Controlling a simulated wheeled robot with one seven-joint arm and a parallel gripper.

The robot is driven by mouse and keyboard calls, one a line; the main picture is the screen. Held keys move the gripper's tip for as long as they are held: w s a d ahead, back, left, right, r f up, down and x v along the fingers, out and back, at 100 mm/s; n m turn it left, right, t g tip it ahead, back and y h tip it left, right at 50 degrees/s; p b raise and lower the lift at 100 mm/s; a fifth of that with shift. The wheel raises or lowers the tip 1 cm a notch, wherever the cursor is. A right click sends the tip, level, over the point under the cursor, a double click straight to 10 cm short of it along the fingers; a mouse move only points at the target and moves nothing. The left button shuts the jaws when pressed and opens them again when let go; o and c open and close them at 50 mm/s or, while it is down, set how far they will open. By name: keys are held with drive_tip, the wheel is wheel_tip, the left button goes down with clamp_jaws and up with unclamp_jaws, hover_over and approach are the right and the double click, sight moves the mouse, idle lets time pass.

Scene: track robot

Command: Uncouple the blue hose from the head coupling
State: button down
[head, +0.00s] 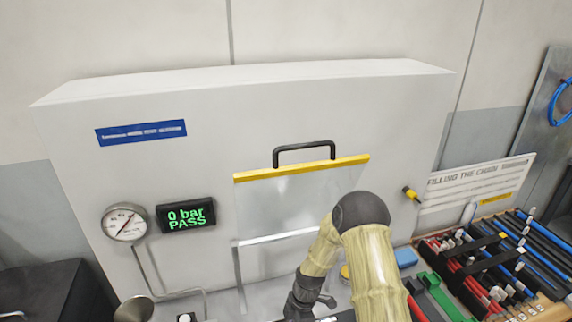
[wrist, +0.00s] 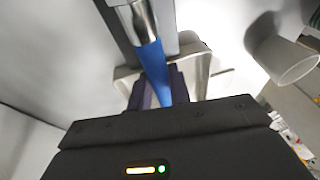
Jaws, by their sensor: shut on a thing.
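The blue hose (wrist: 152,62) runs down the middle of the wrist view, between the dark fingers of my gripper (wrist: 160,90). My gripper is shut on it. A shiny metal fitting (wrist: 138,22) sits at the hose's upper end, touching it. I cannot tell whether this is the hose's own ferrule or part of the head coupling. In the head view my gripper (head: 302,304) is at the bottom, below the clear guard, partly cut off by the frame. The held hose and the coupling cannot be made out there.
A clear guard (head: 300,205) with a yellow edge and black handle is on the white cabinet. A display (head: 186,215) reads "0 bar PASS" beside a round gauge (head: 125,222). Racks of hoses (head: 500,260) fill the right. A pale cup (wrist: 282,62) stands right in the wrist view.

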drive_tip(key=shift+d, duration=0.1)
drive_tip(key=shift+w+r+p, duration=0.1)
drive_tip(key=shift+r+p, duration=2.9)
drive_tip(key=shift+r, duration=1.95)
drive_tip(key=shift+s, duration=0.2)
